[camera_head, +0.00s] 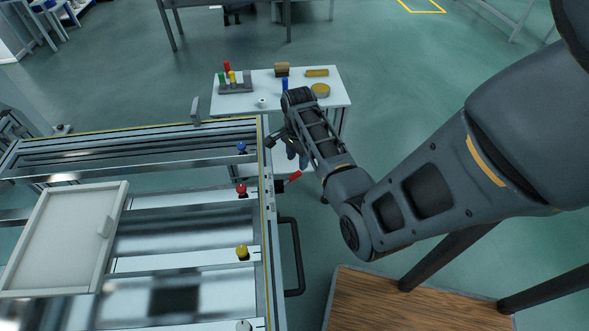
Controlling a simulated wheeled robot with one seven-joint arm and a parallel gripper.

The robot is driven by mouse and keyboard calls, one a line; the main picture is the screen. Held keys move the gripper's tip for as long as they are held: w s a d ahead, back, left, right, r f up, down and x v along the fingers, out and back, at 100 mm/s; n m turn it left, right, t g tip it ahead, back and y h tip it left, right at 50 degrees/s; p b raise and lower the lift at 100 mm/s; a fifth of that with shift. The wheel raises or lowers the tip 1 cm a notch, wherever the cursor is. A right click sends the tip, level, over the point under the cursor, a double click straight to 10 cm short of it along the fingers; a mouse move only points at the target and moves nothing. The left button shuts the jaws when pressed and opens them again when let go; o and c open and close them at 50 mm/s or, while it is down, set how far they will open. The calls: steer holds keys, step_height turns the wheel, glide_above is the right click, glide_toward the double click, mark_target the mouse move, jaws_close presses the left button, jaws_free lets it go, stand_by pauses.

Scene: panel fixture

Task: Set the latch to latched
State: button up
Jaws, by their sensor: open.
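A short lever with a red grip (292,178) sticks out from the right side of the panel fixture's frame (269,215); it looks like the latch. It points right and slightly up, and the frame does not show clearly whether it is latched. My gripper (287,150) is open and empty, just above the red lever in the picture and close to the frame's right edge. I see no contact between them. My forearm comes in from the right and partly hides the gripper.
Blue (242,148), red (241,190) and yellow (242,252) knobs line the fixture's right side. A black bar handle (296,257) juts out below the lever. A white sliding panel (65,240) is at left. A small white table (262,98) with several objects stands behind; a wooden tabletop (400,302) is at lower right.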

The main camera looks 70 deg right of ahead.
mark_target(297, 173)
step_height(297, 173, down, 6)
steer(key=shift+f+b, duration=0.15)
steer(key=shift+b, duration=0.15)
jaws_close()
stand_by(0.4)
